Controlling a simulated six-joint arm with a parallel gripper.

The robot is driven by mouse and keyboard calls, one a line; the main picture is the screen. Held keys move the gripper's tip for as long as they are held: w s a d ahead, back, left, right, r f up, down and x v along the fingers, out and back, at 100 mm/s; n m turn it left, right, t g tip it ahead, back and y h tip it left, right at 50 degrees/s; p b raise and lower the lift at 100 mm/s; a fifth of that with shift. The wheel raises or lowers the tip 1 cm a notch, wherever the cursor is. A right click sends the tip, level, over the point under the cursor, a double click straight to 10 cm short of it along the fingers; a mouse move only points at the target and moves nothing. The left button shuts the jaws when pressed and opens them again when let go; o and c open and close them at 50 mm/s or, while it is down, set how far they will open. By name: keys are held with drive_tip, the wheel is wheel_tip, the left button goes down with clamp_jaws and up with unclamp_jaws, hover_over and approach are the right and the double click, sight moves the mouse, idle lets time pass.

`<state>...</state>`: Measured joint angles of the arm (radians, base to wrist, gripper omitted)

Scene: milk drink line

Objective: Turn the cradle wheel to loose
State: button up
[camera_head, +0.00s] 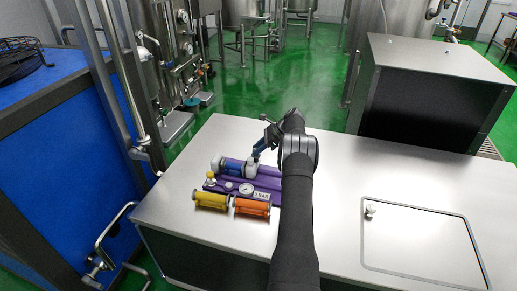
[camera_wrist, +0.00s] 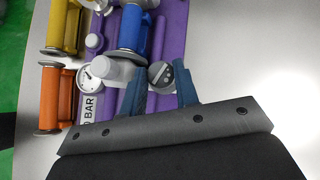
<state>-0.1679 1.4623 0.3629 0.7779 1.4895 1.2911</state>
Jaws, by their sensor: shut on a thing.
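The purple cradle (camera_head: 268,182) lies on the steel table and holds a blue cylinder (camera_head: 233,166) with white end parts. The blue cylinder also shows in the wrist view (camera_wrist: 135,30). My gripper (camera_wrist: 159,68) has its two blue fingers on either side of a round grey wheel with dark markings (camera_wrist: 160,76), at the end of the cradle, and is shut on it. In the head view my gripper (camera_head: 258,153) reaches down onto the cradle's far side, and the wheel is mostly hidden there. I cannot tell from the markings how the wheel is set.
A yellow spool (camera_head: 211,200) and an orange spool (camera_head: 253,207) lie in front of the cradle. A round gauge (camera_head: 246,189) sits beside a "0 BAR" label. The bare steel table top (camera_head: 340,165) is free to the right; a hatch with a knob (camera_head: 370,211) lies further right.

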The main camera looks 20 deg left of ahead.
drive_tip(key=shift+f+n+g, duration=0.1)
drive_tip(key=shift+n+g, duration=0.3)
drive_tip(key=shift+n, duration=0.1)
idle(0.3)
drive_tip(key=o, duration=1)
drive_tip(key=shift+r, duration=0.6)
wheel_tip(320, 180, up, 3)
drive_tip(key=shift+r, duration=0.1)
drive_tip(key=d+r, duration=0.2)
drive_tip(key=d, duration=0.1)
drive_tip(key=s+d+r, duration=0.1)
drive_tip(key=d+r, duration=0.1)
drive_tip(key=d, duration=0.2)
drive_tip(key=s+d+r, duration=0.1)
drive_tip(key=d+r, duration=0.1)
drive_tip(key=d, duration=0.2)
drive_tip(key=shift+s+d+r, duration=0.15)
drive_tip(key=shift+d+r, duration=0.05)
drive_tip(key=shift+r, duration=0.15)
